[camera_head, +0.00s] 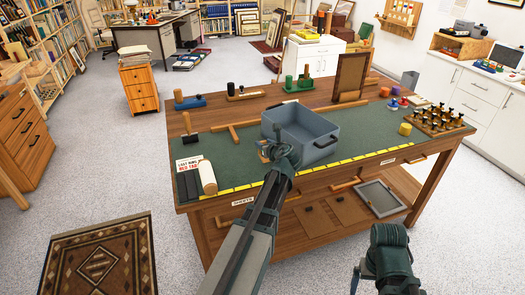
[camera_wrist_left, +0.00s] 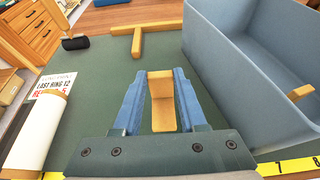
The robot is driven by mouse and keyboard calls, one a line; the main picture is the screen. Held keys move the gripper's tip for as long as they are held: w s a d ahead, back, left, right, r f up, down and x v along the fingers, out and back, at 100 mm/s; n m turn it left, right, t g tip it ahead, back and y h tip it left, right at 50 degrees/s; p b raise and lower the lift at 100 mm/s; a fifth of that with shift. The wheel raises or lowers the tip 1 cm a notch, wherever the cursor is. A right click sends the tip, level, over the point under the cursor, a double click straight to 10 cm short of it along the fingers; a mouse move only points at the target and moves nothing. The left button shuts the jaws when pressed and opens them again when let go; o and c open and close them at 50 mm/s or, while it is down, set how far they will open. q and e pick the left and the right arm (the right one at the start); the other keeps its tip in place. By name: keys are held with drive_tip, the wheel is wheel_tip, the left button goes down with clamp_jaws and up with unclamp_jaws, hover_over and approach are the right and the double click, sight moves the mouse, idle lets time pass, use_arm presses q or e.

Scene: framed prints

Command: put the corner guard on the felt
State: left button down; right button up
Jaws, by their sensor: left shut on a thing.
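The corner guard (camera_wrist_left: 162,112) is a small yellow-orange angled piece between the blue fingers of my left gripper (camera_wrist_left: 160,82) in the left wrist view. The left gripper (camera_head: 264,150) is shut on it, just left of the grey-blue bin in the head view, where the arm partly hides the piece. The dark green felt (camera_head: 228,157) covers much of the bench top and lies beneath the gripper; it also shows in the left wrist view (camera_wrist_left: 100,75). I cannot tell whether the guard touches it. Only part of my right arm shows, without its fingertips.
The open bin (camera_head: 322,147) stands close right of the left gripper. A wooden T-shaped piece (camera_head: 232,132) lies behind it. A white roll (camera_head: 207,177) and a printed card (camera_head: 187,164) lie left. A yellow strip (camera_head: 375,152) runs along the front. Felt left of the gripper is clear.

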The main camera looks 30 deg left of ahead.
use_arm(q)
drive_tip(key=shift+w+a, duration=0.1)
drive_tip(key=shift+a, duration=0.1)
drive_tip(key=shift+w+a+f, duration=0.1)
drive_tip(key=shift+w+a, duration=0.15)
drive_tip(key=shift+a, duration=0.25)
wheel_tip(320, 180, down, 4)
drive_tip(key=b, duration=0.3)
drive_tip(key=shift+s+d+r+b, duration=0.1)
drive_tip(key=shift+r+b, duration=0.15)
drive_tip(key=shift+b, duration=0.1)
drive_tip(key=shift+f, duration=0.1)
drive_tip(key=shift+c, duration=2.3)
unclamp_jaws()
